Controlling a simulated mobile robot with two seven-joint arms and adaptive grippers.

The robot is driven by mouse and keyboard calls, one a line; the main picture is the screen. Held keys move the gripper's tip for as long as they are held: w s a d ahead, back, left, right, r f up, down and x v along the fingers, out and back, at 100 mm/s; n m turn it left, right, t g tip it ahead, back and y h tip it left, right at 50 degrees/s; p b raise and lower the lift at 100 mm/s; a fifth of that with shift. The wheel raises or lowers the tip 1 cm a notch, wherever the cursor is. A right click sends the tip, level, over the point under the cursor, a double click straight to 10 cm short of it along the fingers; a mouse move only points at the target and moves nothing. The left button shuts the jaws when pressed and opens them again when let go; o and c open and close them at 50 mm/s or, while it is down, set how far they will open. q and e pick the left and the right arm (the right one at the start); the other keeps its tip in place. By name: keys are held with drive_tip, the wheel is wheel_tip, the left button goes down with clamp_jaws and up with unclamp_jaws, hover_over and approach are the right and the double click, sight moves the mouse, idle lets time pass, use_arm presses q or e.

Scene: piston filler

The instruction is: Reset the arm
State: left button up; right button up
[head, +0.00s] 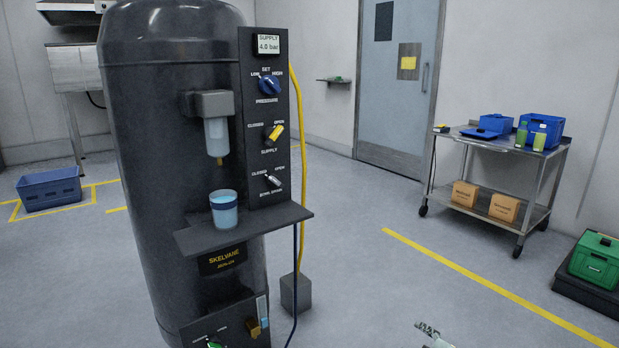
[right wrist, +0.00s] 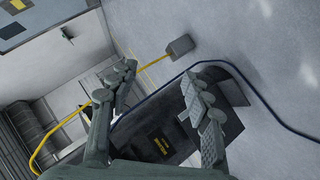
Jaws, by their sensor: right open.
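My right gripper (right wrist: 160,82) is open in the right wrist view, its two fingers apart with nothing between them. In the head view only a small piece of it (head: 430,332) shows at the bottom edge, right of the dark tank machine (head: 165,180) and apart from it. The machine's panel (head: 268,110) reads supply 4.0 bar and carries a blue pressure knob (head: 270,85), a yellow supply lever (head: 274,133) and a small drain lever (head: 272,180). A blue-banded cup (head: 223,210) stands upright on the shelf (head: 285,217) below the clear bowl (head: 216,138). My left gripper is out of view.
A steel cart (head: 480,140) with blue bins and cartons stands back right. A green case (head: 597,258) sits at far right. The floor between is clear.

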drive_tip(key=s+d+f+m+g+h, duration=0.4)
drive_tip(key=s+d+f+m+g, duration=0.1)
drive_tip(key=s+d+f, duration=1.1)
drive_tip(key=s+d+f+m+g+h, duration=0.1)
drive_tip(key=s+d+f+g, duration=0.1)
drive_tip(key=s+d, duration=0.5)
drive_tip(key=s+d+f+m+g+h, duration=0.1)
drive_tip(key=s+d+f+g, duration=0.15)
drive_tip(key=s, duration=0.95)
drive_tip(key=s+a+f+m+y, duration=0.1)
drive_tip(key=a+f+y, duration=0.1)
drive_tip(key=a, duration=0.9)
drive_tip(key=a+f+m+y, duration=0.1)
drive_tip(key=a+f, duration=0.3)
drive_tip(key=a, duration=0.7)
drive_tip(key=shift+s+a+f+m+y, duration=0.2)
drive_tip(key=shift+s+f+m+y, duration=0.2)
drive_tip(key=shift+m, duration=0.1)
drive_tip(key=shift+g, duration=0.25)
